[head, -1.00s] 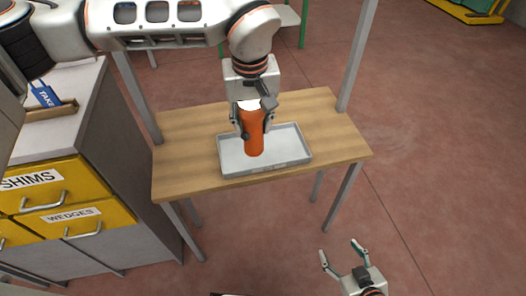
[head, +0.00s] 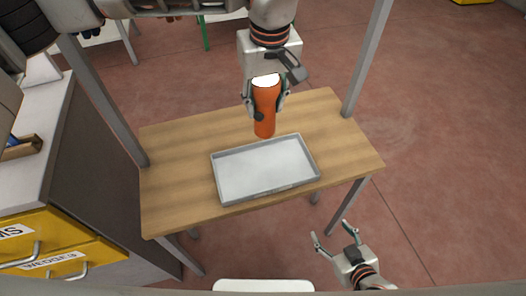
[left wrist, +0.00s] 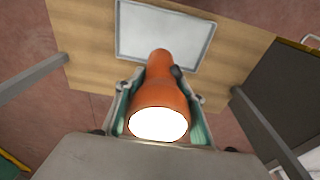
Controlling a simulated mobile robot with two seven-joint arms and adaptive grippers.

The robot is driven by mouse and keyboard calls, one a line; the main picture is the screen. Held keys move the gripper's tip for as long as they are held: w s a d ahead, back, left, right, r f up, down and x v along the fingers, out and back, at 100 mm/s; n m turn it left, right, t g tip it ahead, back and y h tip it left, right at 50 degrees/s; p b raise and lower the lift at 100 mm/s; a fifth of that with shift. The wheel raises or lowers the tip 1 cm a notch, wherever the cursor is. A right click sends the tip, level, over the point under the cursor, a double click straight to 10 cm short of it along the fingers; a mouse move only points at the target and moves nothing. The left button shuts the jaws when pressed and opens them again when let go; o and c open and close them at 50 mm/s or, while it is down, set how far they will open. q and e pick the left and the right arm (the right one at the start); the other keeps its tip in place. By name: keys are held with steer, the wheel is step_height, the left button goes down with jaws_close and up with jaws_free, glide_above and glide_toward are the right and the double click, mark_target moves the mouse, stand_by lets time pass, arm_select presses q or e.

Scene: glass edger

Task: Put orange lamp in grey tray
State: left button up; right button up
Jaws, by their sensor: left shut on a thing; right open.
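The orange lamp (head: 265,112) is upright with a bright white top. My left gripper (head: 265,103) is shut around it. In the head view the lamp's lower end shows just beyond the far rim of the grey tray. The grey tray (head: 218,178) lies on the wooden table and looks empty. In the left wrist view the lamp (left wrist: 158,95) sits between the fingers, with the grey tray (left wrist: 122,30) past its lower end. Whether the lamp touches the table I cannot tell. My right gripper (head: 334,247) is open and empty, in front of the table's right side.
The wooden table (head: 170,185) has bare room around the tray. Grey posts (head: 368,55) rise at its back corners. A cabinet with yellow drawers (head: 60,255) stands at the left. A white surface (head: 263,286) shows at the bottom edge.

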mark_target(267, 123)
arm_select(q)
step_height(267, 123, down, 17)
steer(key=shift+r, duration=0.2)
steer(key=shift+f, duration=0.1)
stand_by(0.3)
steer(key=o, duration=1.2)
steer(key=shift+o, duration=0.2)
steer(key=r, duration=0.4)
steer(key=s+r, duration=0.1)
steer(key=r, duration=0.7)
steer(key=shift+s+d, duration=0.15)
steer(key=shift+d, duration=0.05)
steer(key=shift+s, duration=0.15)
